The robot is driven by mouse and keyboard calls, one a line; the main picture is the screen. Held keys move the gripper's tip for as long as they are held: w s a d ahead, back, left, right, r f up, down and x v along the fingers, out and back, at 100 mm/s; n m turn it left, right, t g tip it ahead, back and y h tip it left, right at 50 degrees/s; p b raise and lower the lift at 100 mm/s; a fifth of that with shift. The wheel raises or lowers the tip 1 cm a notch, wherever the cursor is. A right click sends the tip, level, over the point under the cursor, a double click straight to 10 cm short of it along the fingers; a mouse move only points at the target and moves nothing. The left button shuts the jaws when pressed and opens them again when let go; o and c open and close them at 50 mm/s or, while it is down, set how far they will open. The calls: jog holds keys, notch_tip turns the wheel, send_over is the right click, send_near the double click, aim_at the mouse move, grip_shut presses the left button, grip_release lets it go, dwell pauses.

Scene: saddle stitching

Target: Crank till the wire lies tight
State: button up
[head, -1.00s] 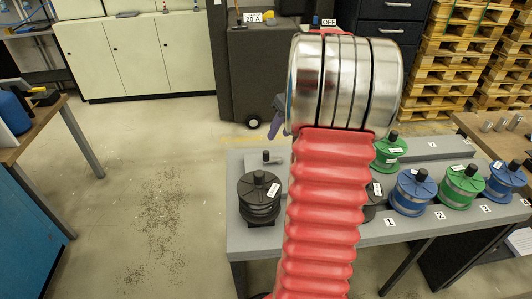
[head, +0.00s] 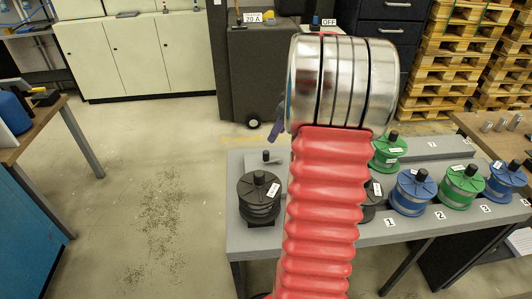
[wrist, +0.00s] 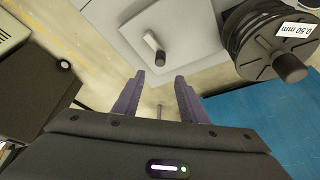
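My gripper (wrist: 157,80) is open and empty, with two purple fingers apart. In the head view one purple finger (head: 276,128) shows left of my arm; the rest is hidden behind it. A pale crank-like arm with a dark-tipped upright knob (wrist: 160,58) stands just beyond the fingertips in the wrist view, apart from them. In the head view a small dark knob (head: 266,156) shows at the bench's back left corner. A black spool (head: 259,199) sits in front of it; the wrist view shows a spool labelled 0.50 mm (wrist: 279,45) at the right. I cannot make out the wire.
The grey bench (head: 300,243) carries blue and green spools (head: 413,190) in a numbered row at the right. A dark cabinet (head: 253,75) stands behind. A wooden-topped table (head: 40,122) stands at the left. The floor between is clear except for scattered debris (head: 160,215).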

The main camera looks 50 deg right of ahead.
aim_at(266, 152)
jog(key=x, duration=1.2)
jog(key=shift+f, duration=0.4)
grip_shut()
